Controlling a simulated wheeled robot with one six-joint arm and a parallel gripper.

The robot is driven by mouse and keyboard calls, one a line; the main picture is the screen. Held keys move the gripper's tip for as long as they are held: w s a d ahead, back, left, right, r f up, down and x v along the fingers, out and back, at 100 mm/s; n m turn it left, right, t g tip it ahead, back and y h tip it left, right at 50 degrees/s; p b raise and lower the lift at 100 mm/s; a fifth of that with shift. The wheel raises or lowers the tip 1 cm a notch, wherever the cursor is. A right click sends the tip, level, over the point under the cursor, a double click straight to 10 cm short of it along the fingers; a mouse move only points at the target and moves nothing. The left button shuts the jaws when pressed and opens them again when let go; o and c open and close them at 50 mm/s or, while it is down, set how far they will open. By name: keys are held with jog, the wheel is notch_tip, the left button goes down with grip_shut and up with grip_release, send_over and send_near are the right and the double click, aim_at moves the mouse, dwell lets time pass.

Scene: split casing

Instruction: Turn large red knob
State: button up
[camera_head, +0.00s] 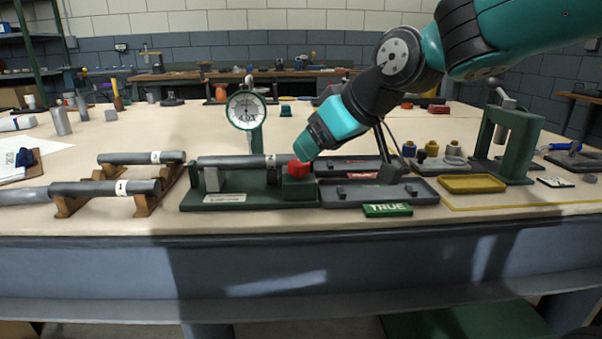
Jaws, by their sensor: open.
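The large red knob (299,167) sits on the right end of a dark green bench fixture (240,197) with a dial gauge (246,110) standing behind it. My arm reaches in from the upper right. My gripper (304,150), at the teal end of the arm, is angled down and left, directly above and very close to the knob. It is open. The fingertips are small and partly hidden here, so I cannot tell whether they touch the knob. A grey bar (232,161) lies along the fixture, left of the knob.
Grey bars on wooden cradles (145,204) stand to the left. Dark trays (420,198) lie just right of the fixture, with a green TRUE sign (387,210) in front. A yellow tray (472,184) and a green press (515,145) stand further right.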

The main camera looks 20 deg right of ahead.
aim_at(299, 167)
jog(key=b+x, duration=0.1)
jog(key=x, duration=0.4)
jog(key=shift+w+a+f, duration=0.1)
jog(key=shift+w+f, duration=0.15)
jog(key=c, duration=0.9)
